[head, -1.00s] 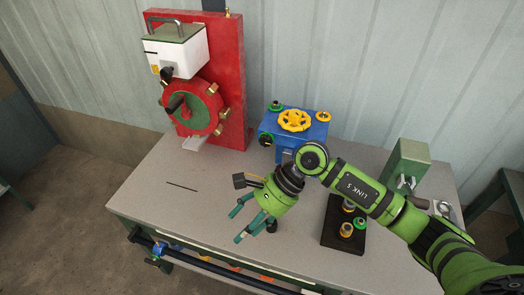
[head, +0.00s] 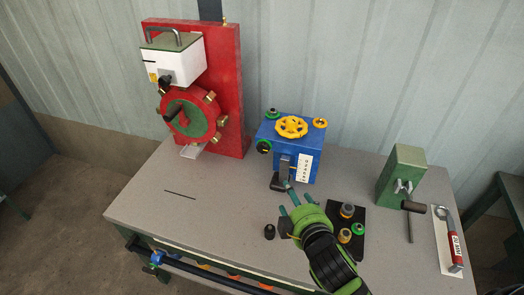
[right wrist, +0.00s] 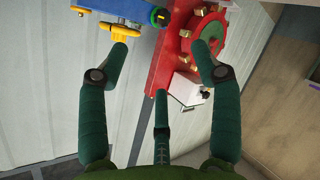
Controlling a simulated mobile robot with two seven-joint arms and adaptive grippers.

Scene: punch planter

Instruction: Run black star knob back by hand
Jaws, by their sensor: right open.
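A small black knob (head: 165,82) sits on the lower front of the white box (head: 172,58) at the top of the red panel; its star shape is too small to confirm. Another dark knob (head: 264,147) is on the left side of the blue box (head: 289,150). My right gripper (head: 291,196) is in front of the blue box, over the table, with nothing seen in it. Its fingers are spread and empty in the right wrist view (right wrist: 160,60). My left gripper is not in view.
A red and green wheel (head: 188,113) is on the red panel (head: 228,90). A small black piece (head: 269,231) stands on the table left of my right gripper. A black tray (head: 357,215), a green block (head: 402,175) and a red-handled tool (head: 452,245) are to the right. The table's left part is mostly clear.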

